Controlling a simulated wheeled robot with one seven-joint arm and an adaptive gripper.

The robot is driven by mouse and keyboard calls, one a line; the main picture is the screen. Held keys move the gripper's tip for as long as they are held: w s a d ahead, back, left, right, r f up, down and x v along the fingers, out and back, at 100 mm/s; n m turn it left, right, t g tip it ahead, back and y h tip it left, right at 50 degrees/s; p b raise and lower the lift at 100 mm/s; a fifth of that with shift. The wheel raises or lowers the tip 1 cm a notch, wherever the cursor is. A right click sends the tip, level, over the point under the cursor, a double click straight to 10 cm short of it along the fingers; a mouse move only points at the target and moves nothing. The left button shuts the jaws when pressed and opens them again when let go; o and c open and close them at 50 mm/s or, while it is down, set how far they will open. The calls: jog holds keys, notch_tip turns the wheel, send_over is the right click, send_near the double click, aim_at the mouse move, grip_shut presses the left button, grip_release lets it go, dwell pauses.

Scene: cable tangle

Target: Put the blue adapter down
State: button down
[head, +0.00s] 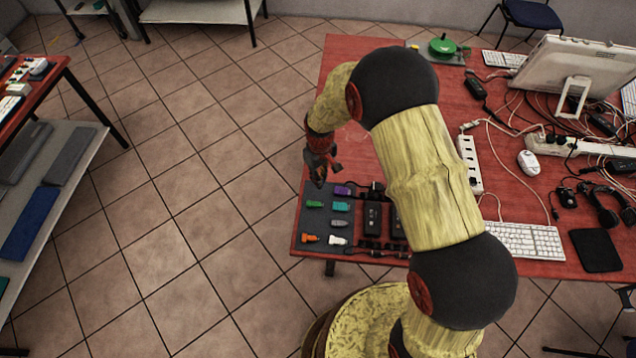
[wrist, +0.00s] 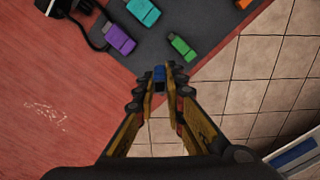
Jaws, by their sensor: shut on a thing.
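My gripper (wrist: 160,82) is shut on the blue adapter (wrist: 159,73) in the wrist view; only a small blue part shows between the fingertips. In the head view my gripper (head: 322,170) hangs over the left edge of the red table (head: 345,140), just beyond the dark mat (head: 312,222). The adapter cannot be made out there. In the wrist view the fingertips appear near the mat's edge, where table and floor meet. How high they are above it I cannot tell.
The mat holds a green adapter (head: 315,204), a purple one (head: 342,190), a teal one (head: 340,207), a grey one (head: 338,223), an orange one (head: 310,238) and a white one (head: 338,239). Black chargers (head: 372,217) stand right of them. Tiled floor lies left of the table.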

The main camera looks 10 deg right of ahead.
jog(key=shift+w+a+f, duration=0.15)
jog(key=shift+w+f, duration=0.75)
jog(key=shift+f, duration=0.25)
jog(key=shift+w+f+b, duration=0.1)
jog(key=shift+f+b, duration=0.3)
jog(key=shift+f, duration=1.1)
jog(key=shift+f, duration=0.15)
jog(key=c, duration=1.8)
grip_release()
jog(key=shift+c, duration=0.2)
